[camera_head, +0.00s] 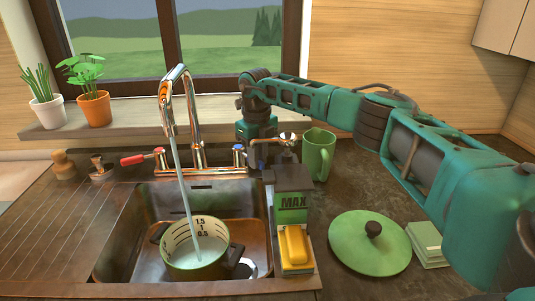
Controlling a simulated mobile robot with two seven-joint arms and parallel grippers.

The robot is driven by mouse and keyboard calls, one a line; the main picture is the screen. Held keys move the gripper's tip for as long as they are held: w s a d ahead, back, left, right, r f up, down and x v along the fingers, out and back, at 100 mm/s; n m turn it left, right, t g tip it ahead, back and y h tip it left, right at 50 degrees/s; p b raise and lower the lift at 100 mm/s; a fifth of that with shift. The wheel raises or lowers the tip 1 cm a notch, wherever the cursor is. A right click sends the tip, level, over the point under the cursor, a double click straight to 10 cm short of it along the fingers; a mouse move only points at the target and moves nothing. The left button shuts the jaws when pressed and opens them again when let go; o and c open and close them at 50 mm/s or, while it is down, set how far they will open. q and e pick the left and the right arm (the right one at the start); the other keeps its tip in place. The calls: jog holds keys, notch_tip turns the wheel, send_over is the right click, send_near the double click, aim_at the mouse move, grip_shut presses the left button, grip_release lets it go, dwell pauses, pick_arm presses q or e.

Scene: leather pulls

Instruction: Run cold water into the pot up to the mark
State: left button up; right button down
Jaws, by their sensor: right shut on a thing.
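The pot (205,270) stands in the sink basin, under the chrome faucet (180,88). A thin stream of water (184,190) runs from the spout into the pot. Black marks reading 1.5, 1 and 0.5 (201,228) show on its pale inner wall; I cannot tell the exact water level. My right gripper (252,152) reaches down at the blue-marked tap handle (238,152) and is shut on it; its fingertips are partly hidden. The red tap handle (138,158) is on the left. My left gripper is not in view.
A dark and green container marked MAX (293,202) and a yellow sponge (293,245) stand at the sink's right edge. A green mug (318,155), green lid (370,243) and pale green stack (426,243) are farther right.

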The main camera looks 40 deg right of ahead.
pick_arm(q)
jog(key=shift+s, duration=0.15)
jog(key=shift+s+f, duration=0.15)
pick_arm(e)
jog(key=c, duration=1.1)
grip_release()
jog(key=shift+o, duration=0.2)
notch_tip(320, 180, up, 13)
